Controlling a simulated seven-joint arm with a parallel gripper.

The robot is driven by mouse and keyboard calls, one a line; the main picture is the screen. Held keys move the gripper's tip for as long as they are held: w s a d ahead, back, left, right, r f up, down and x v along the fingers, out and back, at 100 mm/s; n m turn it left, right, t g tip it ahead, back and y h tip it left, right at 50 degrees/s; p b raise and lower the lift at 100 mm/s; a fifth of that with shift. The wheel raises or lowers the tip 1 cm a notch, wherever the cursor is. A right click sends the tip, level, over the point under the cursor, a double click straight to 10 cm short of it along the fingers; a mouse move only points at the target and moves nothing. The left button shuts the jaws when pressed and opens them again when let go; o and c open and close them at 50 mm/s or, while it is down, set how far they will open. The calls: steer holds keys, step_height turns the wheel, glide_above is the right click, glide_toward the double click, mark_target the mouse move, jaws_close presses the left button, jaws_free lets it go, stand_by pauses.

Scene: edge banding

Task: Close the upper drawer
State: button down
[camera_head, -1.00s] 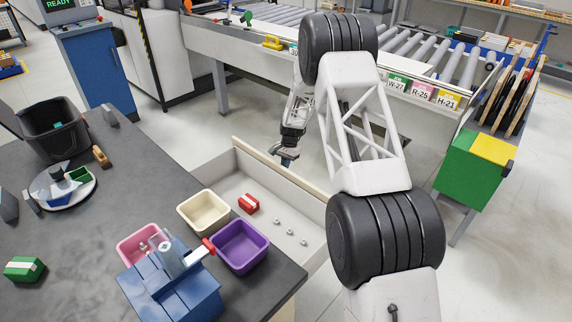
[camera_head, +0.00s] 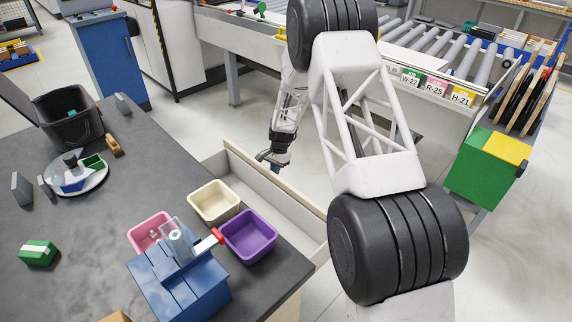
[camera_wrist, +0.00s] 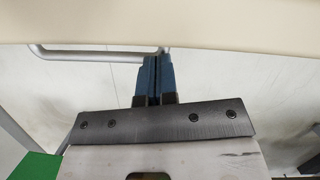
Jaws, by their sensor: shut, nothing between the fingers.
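The upper drawer (camera_head: 285,188) sticks out partly from under the dark worktop in the head view. A strip of its pale inside and its cream front panel show. In the wrist view the cream panel (camera_wrist: 160,22) fills the top, with a grey bar handle (camera_wrist: 95,55) below it. My gripper (camera_head: 270,158) is at the outer side of the drawer front in the head view. In the wrist view my gripper (camera_wrist: 153,72) has its blue fingers together and empty, tips at the front panel by the handle's right end. Whether they touch cannot be told.
On the worktop (camera_head: 120,200) stand a cream bin (camera_head: 214,203), a purple bin (camera_head: 249,237), a pink bin (camera_head: 146,228) and a blue device (camera_head: 178,280) near the drawer. A roller conveyor (camera_head: 440,55) lies behind my arm. Floor beyond the drawer front is clear.

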mark_target(261, 172)
steer(key=s+a, duration=0.7)
steer(key=shift+s+a, duration=0.4)
steer(key=shift+f, duration=0.1)
steer(key=w+d, duration=0.2)
steer(key=w, duration=0.1)
steer(key=shift+w+r, duration=0.1)
steer(key=shift+r, duration=0.3)
steer(key=v, duration=1)
steer(key=shift+w+d+r, duration=0.1)
steer(key=shift+d, duration=0.05)
steer(key=d+f+m+y, duration=0.1)
steer(key=d+f+m, duration=0.1)
steer(key=d, duration=0.3)
steer(key=shift+d+f+g+y, duration=0.2)
steer(key=shift+f+g+y, duration=0.2)
steer(key=shift+w, duration=0.1)
